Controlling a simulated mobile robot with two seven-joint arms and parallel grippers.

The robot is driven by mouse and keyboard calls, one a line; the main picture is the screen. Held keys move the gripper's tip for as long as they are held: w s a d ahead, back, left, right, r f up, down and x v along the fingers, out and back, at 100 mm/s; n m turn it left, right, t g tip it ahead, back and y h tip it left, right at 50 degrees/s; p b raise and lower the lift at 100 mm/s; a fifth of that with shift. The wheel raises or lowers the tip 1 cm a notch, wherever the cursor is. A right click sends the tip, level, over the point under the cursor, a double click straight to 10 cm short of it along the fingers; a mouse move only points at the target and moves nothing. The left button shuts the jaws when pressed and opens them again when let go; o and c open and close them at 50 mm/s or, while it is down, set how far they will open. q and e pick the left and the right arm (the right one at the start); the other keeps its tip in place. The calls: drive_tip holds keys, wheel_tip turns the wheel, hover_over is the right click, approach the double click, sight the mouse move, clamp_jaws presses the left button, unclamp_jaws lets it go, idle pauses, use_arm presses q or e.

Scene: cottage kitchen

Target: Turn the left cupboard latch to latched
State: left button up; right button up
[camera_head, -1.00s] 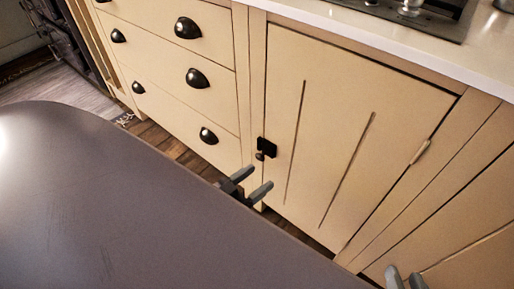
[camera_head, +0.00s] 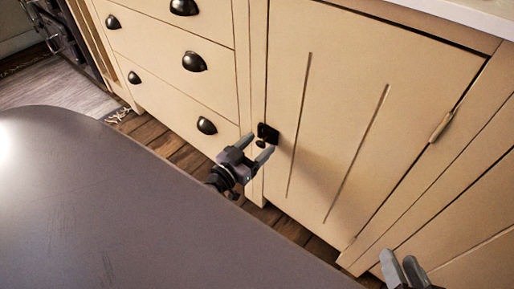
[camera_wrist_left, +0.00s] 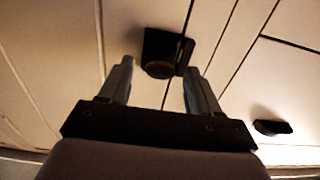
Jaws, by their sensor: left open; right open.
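The left cupboard latch is a small black plate with a round knob (camera_head: 267,134) at the left edge of the cream cupboard door (camera_head: 340,120). In the left wrist view the latch (camera_wrist_left: 160,52) sits just beyond and between my fingertips. My left gripper (camera_head: 256,149) is open, close to the latch, with its fingers to either side of the knob in view. I cannot tell whether it touches. In the left wrist view the gripper (camera_wrist_left: 158,74) is empty. My right gripper (camera_head: 404,266) is open at the bottom right, well away from the latch. The door appears closed.
Cream drawers with black cup handles (camera_head: 195,62) stand left of the door. A pale worktop (camera_head: 478,18) runs above it. A door hinge (camera_head: 441,127) is at the right. The wooden floor (camera_head: 160,140) is clear in front of the drawers.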

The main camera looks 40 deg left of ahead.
use_arm(q)
drive_tip(key=shift+w, duration=0.1)
drive_tip(key=c, duration=1)
drive_tip(key=shift+c, duration=0.2)
